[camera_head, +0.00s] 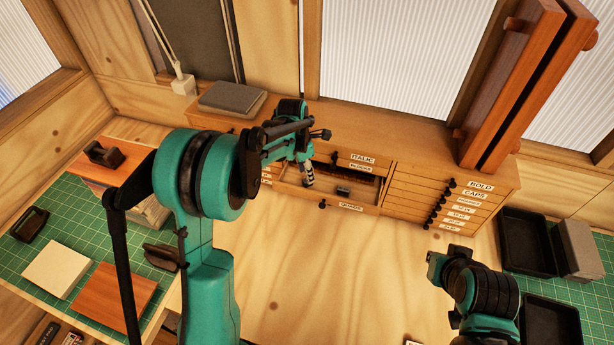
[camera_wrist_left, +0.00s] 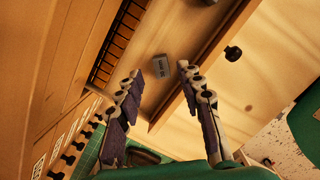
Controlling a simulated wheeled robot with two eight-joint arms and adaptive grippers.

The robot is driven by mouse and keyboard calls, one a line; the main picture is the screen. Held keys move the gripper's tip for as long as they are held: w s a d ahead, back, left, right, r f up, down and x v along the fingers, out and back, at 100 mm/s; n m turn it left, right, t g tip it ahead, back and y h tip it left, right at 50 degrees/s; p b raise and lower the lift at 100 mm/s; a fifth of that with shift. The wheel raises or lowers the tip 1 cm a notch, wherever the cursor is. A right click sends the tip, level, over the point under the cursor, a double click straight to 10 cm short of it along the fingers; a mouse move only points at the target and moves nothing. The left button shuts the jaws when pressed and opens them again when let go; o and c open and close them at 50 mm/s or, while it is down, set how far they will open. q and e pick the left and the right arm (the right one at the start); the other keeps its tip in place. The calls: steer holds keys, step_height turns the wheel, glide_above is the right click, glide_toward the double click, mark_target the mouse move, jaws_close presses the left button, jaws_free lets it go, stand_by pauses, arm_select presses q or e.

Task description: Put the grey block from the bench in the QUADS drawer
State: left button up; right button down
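The grey block (camera_head: 343,192) lies inside the pulled-out drawer (camera_head: 330,203), whose small front label appears to read QUADS. In the left wrist view the block (camera_wrist_left: 161,67) rests on the drawer floor, apart from the fingers. My left gripper (camera_head: 309,178) hangs over the left part of the drawer. In its wrist view the left gripper (camera_wrist_left: 159,72) is open and empty, with the block beyond its fingertips. My right gripper (camera_head: 436,264) is at the lower right of the head view, away from the drawer; its fingers are too unclear to judge.
The wooden cabinet (camera_head: 415,150) holds several labelled shut drawers, including BOLD and CAPS. A divided rack (camera_wrist_left: 117,42) lies at the back of the open drawer. Black trays (camera_head: 526,242) stand at the right. A green mat (camera_head: 75,200) with blocks and boards lies at the left.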

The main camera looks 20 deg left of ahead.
arm_select(q)
step_height(320, 180, up, 9)
steer(key=s, duration=0.1)
steer(key=s+r+m+t, duration=0.2)
steer(key=s+r+m, duration=0.1)
steer(key=s+m, duration=0.35)
steer(key=s+r+m+t, duration=0.1)
steer(key=s+r+m, duration=0.2)
steer(key=s+m, duration=0.35)
steer(key=s+f+m+t+y, duration=0.1)
steer(key=s+f+m+t, duration=0.2)
steer(key=s+m, duration=0.8)
steer(key=m, duration=0.2)
steer(key=shift+s+d+f+m, duration=0.15)
steer(key=shift+s+f+m, duration=0.05)
steer(key=shift+f+m, duration=0.15)
step_height(320, 180, down, 26)
steer(key=b, duration=2.6)
steer(key=shift+f+b, duration=0.2)
steer(key=shift+b, duration=0.1)
